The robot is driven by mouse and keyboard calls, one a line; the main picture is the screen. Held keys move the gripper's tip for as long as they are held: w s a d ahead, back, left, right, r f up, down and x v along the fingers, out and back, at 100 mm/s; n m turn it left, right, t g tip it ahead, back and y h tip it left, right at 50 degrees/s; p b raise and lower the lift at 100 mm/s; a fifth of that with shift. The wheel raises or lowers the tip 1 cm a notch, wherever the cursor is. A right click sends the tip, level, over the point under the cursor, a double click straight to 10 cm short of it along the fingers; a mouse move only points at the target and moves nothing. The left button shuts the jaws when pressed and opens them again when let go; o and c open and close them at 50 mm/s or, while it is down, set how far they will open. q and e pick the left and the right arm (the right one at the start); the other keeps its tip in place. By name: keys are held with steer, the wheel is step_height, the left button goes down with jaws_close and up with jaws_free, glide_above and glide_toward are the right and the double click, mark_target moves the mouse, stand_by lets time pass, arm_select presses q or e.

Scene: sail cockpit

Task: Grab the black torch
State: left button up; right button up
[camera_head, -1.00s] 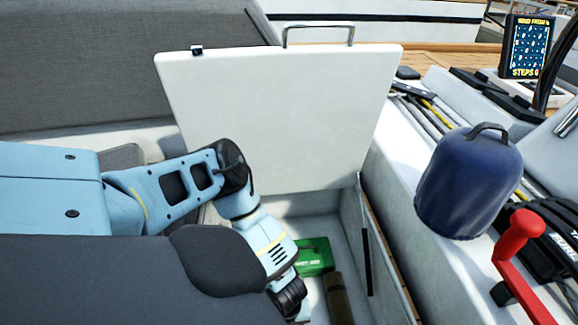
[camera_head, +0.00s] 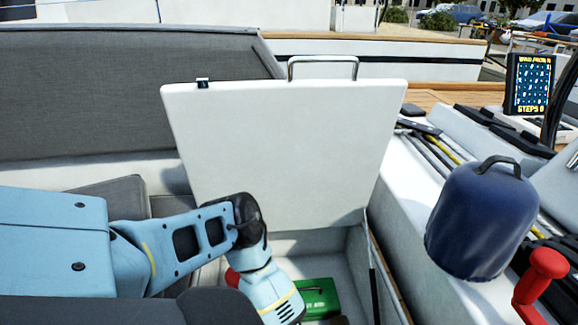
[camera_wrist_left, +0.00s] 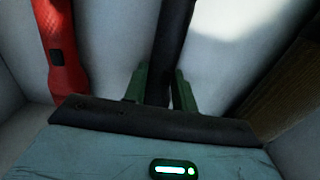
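A long black torch (camera_wrist_left: 174,40) shows in the left wrist view, running from the top edge down between the two green fingers of my left gripper (camera_wrist_left: 160,88). One finger is on each side of it. A thin light gap shows beside the right finger, so the fingers look open around the torch. The torch's lower end is hidden by the black bar of the gripper. In the head view my left arm reaches down into the open locker; its fingers and the torch are hidden there. My right gripper is not in view.
A red object (camera_wrist_left: 62,50) lies left of the torch; part of it shows in the head view (camera_head: 232,278). A green case (camera_head: 318,298) is in the locker. The raised white lid (camera_head: 285,150) stands behind my arm. A blue covered winch (camera_head: 482,220) stands at right.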

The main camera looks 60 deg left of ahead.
arm_select(q)
jaws_close()
